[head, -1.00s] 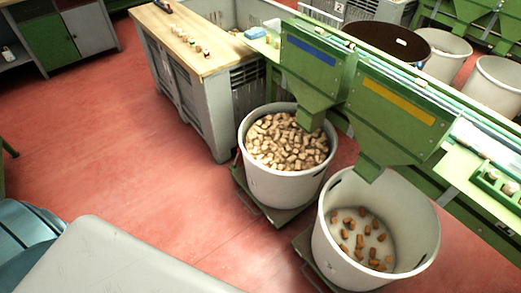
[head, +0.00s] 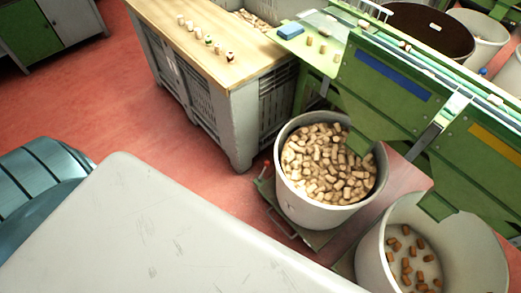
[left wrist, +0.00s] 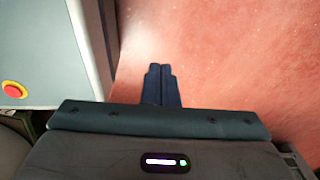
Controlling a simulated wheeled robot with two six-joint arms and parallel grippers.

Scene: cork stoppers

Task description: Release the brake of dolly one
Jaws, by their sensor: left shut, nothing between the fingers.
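A dolly (head: 314,239) stands on the floor under a round grey bin (head: 318,212) filled with pale corks. A small red piece (head: 265,169) shows at the dolly's left corner, and a thin metal loop (head: 281,224) sticks out at its front left. I see no number on the dolly. A second bin (head: 371,262) with a few brown corks stands to its right; its dolly is mostly out of view. My left gripper (left wrist: 161,69) is shut and empty over bare red floor in the left wrist view. Neither gripper shows in the head view.
A green frame with a blue-striped chute (head: 392,76) stands behind and over the bins. A grey crate (head: 225,122) with a wooden top (head: 205,62) stands left of the full bin. Red floor (head: 90,105) is clear to the left.

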